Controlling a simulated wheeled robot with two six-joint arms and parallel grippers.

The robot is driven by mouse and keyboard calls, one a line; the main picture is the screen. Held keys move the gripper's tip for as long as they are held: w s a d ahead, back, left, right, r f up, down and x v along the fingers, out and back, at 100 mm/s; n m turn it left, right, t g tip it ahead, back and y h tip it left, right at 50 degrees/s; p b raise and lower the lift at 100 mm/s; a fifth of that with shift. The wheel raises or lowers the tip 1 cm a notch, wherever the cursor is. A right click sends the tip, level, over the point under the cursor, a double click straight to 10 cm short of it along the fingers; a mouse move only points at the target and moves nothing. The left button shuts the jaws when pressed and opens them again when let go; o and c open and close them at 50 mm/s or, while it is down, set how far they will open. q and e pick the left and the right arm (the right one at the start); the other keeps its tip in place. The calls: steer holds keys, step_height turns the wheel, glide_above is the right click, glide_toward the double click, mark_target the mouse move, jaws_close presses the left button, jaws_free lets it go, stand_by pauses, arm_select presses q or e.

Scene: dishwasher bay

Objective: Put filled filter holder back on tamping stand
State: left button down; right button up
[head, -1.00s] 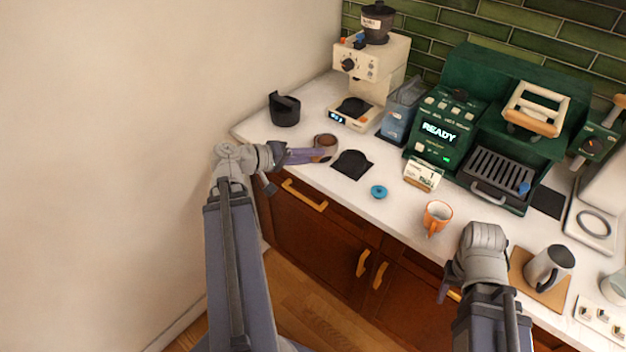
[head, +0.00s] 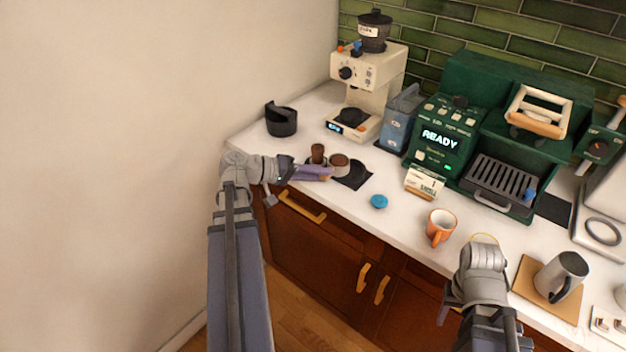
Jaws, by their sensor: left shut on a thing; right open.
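The filter holder (head: 339,161) has a round head with brown fill in its top. My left gripper (head: 312,173) is shut on its handle, which the purple-grey fingers mostly hide. The head is over the upper left part of the black tamping stand (head: 354,178), a dark square on the counter. I cannot tell whether the head touches the stand. My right gripper (head: 470,312) is open and empty at the counter's front edge, right of the orange cup; its fingers are mostly hidden by its wrist.
A brown upright knob (head: 318,152) stands just behind my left gripper. A black container (head: 281,120), a cream grinder (head: 367,75) and a blue-grey box (head: 399,118) stand behind. A blue disc (head: 379,201), a small sign (head: 422,182) and the orange cup (head: 440,226) are to the right.

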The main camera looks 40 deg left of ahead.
mark_target(336, 162)
arm_select(q)
steer(key=w, duration=0.7)
steer(key=shift+w+d+f, duration=0.1)
steer(key=shift+d+f, duration=0.05)
steer(key=shift+d, duration=0.1)
steer(key=shift+f+b, duration=0.65)
steer(key=shift+b, duration=0.05)
steer(key=shift+f+b, duration=1.35)
steer(key=shift+f, duration=0.3)
steer(key=c, duration=0.5)
jaws_free()
